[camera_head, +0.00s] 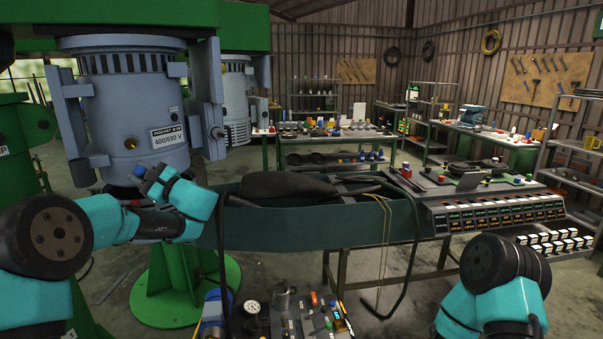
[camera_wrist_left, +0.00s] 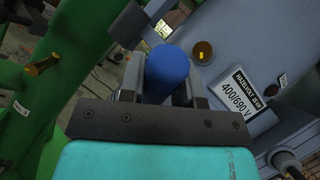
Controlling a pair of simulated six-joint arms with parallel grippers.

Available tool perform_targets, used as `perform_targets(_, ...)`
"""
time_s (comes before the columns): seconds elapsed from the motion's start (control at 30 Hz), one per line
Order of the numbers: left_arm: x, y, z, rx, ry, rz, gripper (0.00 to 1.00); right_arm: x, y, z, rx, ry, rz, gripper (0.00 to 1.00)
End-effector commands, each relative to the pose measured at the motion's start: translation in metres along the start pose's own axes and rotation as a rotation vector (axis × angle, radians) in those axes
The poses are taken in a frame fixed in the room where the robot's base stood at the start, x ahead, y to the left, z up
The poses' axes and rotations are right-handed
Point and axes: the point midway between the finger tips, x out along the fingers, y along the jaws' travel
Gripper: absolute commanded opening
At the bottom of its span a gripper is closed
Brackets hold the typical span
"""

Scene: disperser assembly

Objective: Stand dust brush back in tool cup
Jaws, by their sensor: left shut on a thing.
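My left gripper (camera_head: 150,181) is raised in front of the grey-blue motor housing, at the left of the head view. In the left wrist view the gripper (camera_wrist_left: 165,88) is shut on a blue round-ended piece (camera_wrist_left: 168,68). Its blue end (camera_head: 140,171) also shows small in the head view. I cannot tell whether this piece is the dust brush's handle; no bristles show. I cannot pick out the tool cup for certain. My right arm's turquoise links show at the lower right, but its gripper is out of view.
The motor housing (camera_head: 135,110) with its 400/690 V plate (camera_head: 167,136) stands close by the left gripper. A green trough (camera_head: 300,229) crosses the middle. A cluttered tray (camera_head: 290,318) with a gauge lies at the bottom. A switch panel (camera_head: 500,212) is at the right.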

Motion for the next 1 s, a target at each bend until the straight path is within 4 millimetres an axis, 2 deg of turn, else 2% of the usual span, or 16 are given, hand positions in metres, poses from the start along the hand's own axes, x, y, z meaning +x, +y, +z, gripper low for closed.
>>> perform_targets(0.43, -0.019, 0.011, 0.02, -0.002, 0.0, -0.001, 0.0, 0.0, 0.0, 0.0, 0.0, 0.0, 0.0, 0.43)
perform_targets(1.0, -0.015, 0.013, 0.022, 0.005, 0.002, 0.006, 0.0, 0.0, 0.0, 0.0, 0.0, 0.0, 0.0, 0.43)
